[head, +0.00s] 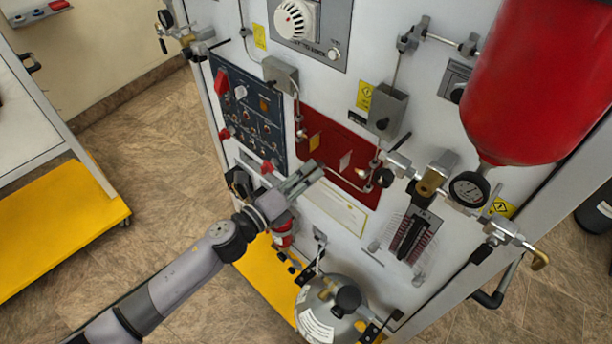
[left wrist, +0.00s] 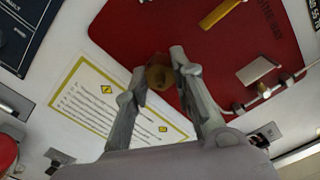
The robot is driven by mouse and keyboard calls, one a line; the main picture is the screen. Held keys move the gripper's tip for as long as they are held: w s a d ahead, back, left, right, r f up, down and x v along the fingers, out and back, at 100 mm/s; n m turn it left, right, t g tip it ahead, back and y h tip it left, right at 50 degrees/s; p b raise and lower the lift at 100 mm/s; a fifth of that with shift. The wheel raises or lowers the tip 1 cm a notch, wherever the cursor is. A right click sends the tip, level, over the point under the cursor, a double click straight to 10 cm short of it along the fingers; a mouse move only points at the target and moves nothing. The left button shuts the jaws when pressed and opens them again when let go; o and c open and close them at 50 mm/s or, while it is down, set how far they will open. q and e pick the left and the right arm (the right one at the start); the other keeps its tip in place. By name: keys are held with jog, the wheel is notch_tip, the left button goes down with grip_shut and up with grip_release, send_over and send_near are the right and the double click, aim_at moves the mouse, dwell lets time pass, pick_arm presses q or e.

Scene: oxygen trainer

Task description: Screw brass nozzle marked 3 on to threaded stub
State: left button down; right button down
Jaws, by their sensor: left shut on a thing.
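My left gripper (head: 305,177) reaches up from the lower left in the head view, in front of the white panel just below the red plate. In the left wrist view its fingers (left wrist: 158,80) are closed on a small round brass piece (left wrist: 158,72), most likely the nozzle. No number on it is legible. The brass piece is not clearly visible in the head view. I cannot make out the threaded stub for certain; a pipe assembly with a brass valve body (head: 430,180) runs across the right of the panel. My right gripper is in neither view.
A red cylinder (head: 540,80) hangs at the upper right, with a round gauge (head: 468,189) below it. A grey tank (head: 330,312) stands low in front of the panel. The red plate (left wrist: 200,35) lies behind the fingertips. Open floor (head: 150,150) is at the left.

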pick_arm(q)
jog(key=shift+f+m+b, duration=0.15)
jog(key=shift+m+b, duration=0.2)
jog(key=shift+m, duration=1.35)
jog(key=shift+m, duration=0.6)
jog(key=c, duration=1.4)
grip_release()
jog(key=shift+o, duration=0.2)
